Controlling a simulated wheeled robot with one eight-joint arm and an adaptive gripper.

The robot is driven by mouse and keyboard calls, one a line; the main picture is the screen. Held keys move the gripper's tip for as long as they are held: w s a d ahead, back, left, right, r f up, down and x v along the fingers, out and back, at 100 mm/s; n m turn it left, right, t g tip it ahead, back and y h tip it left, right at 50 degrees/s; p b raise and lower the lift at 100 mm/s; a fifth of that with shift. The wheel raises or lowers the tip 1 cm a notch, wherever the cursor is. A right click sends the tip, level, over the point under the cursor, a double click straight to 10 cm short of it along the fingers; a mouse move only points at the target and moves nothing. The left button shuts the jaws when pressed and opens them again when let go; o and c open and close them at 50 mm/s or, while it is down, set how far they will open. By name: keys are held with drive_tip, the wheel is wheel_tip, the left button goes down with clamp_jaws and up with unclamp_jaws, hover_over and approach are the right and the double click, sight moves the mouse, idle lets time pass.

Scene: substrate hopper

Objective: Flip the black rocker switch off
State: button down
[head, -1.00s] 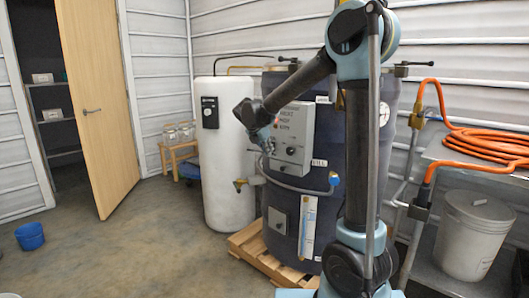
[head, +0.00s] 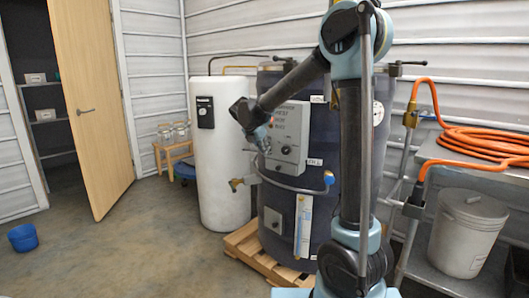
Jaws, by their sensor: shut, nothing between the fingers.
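A grey control box (head: 289,139) is fixed to the front of a large dark tank (head: 336,215). It bears small lettering and a dark round knob (head: 285,150) on its lower part. My gripper (head: 266,148) is shut and empty, at the left side of the box's face. I cannot tell whether it touches the panel. The black rocker switch cannot be made out; my gripper and wrist cover the left part of the panel.
A white cylinder tank (head: 220,165) stands left of the dark tank. A curved pipe with valves (head: 283,184) runs below the box. A wooden pallet (head: 258,255) lies under the dark tank. A metal bench with an orange hose (head: 485,140) and a lidded bucket (head: 466,235) is at right.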

drive_tip(key=shift+r, duration=0.65)
drive_tip(key=s+a+f+v, duration=0.1)
drive_tip(key=s+v, duration=0.1)
drive_tip(key=v, duration=1)
drive_tip(key=shift+a, duration=0.25)
drive_tip(key=shift+s+f, duration=0.15)
